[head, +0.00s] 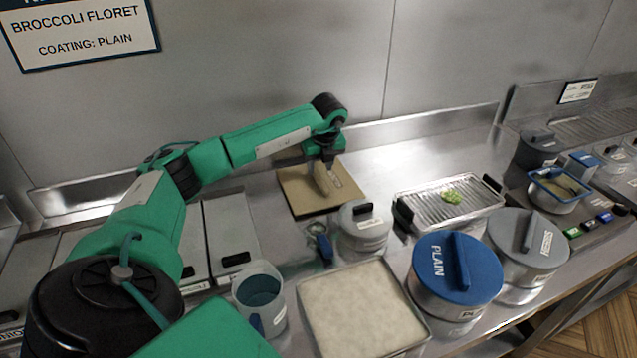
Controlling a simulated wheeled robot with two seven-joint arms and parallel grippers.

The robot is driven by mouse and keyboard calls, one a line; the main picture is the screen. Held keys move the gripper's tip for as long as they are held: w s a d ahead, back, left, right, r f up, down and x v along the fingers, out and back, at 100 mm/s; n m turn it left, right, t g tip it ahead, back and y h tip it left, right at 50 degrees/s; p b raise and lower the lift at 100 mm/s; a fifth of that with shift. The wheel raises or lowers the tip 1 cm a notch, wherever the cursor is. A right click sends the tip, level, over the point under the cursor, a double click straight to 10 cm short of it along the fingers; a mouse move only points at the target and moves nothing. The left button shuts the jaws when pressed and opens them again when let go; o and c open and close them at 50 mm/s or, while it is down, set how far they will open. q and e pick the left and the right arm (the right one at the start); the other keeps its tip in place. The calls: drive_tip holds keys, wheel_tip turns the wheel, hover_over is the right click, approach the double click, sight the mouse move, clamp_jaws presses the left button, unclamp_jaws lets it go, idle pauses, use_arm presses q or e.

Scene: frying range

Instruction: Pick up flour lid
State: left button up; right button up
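No lid in view is marked "flour". A blue round lid (458,268) marked PLAIN sits on a metal canister at the lower right. A grey round lid (527,246) with a bar handle and partly legible lettering sits on the canister beside it. A smaller grey lidded pot (363,227) stands left of these. My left gripper (327,190) points down over a brown board (298,200) at the back, away from the lids. Its fingers are small and seen at an angle, so their opening is unclear. My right gripper is out of view.
A square pan of pale powder (358,312) stands at the front, beside a clear jug (260,296) of dark contents. A blue-rimmed basket (558,190) stands right. Counter behind the rack tray is clear.

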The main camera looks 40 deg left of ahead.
sight(318, 176)
use_arm(q)
drive_tip(key=p+x, duration=0.1)
drive_tip(key=x, duration=0.3)
drive_tip(key=shift+w+a+f, duration=0.1)
drive_tip(key=shift+a+f, duration=0.05)
drive_tip(key=shift+f, duration=0.1)
clamp_jaws()
drive_tip(key=shift+r, duration=0.2)
